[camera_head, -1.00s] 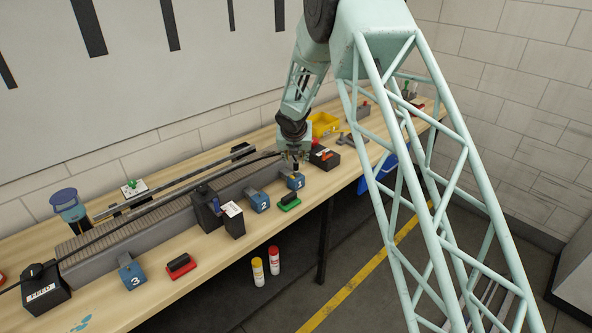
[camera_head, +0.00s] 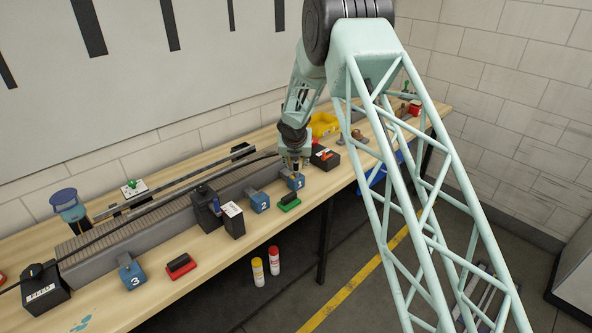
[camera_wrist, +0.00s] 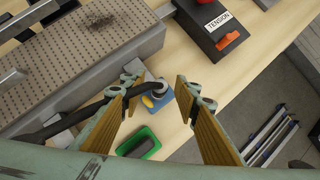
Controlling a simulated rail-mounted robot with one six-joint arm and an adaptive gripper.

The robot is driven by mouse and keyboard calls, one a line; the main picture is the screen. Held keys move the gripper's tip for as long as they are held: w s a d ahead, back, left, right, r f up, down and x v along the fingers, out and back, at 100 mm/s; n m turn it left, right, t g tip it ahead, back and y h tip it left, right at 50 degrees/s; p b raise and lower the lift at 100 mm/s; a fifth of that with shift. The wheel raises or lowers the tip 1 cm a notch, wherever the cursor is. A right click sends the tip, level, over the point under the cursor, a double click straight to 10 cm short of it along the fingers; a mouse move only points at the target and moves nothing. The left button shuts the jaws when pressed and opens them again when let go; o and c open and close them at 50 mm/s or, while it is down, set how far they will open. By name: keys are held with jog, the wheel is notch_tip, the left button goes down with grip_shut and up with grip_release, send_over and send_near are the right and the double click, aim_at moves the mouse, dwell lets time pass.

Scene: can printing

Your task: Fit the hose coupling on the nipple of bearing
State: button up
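The blue bearing marked 1 (camera_head: 296,183) stands at the table's front edge beside the conveyor; it also shows in the wrist view (camera_wrist: 158,102). I cannot tell whether the coupling sits on the nipple, which is hidden. My gripper (camera_wrist: 154,92) is open, its two yellowish-brown fingers apart on either side of the coupling, with a visible gap to the right finger. In the head view my gripper (camera_head: 293,161) is right above bearing 1.
Bearing 2 (camera_head: 260,201) and bearing 3 (camera_head: 131,273) stand further left. A green-based block (camera_head: 289,203) lies in front of bearing 1. The black TENSION box (camera_wrist: 215,25) is close behind on the right. The grey conveyor (camera_wrist: 85,45) runs along the left.

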jog(key=shift+f, duration=0.1)
jog(key=shift+c, duration=0.7)
grip_shut()
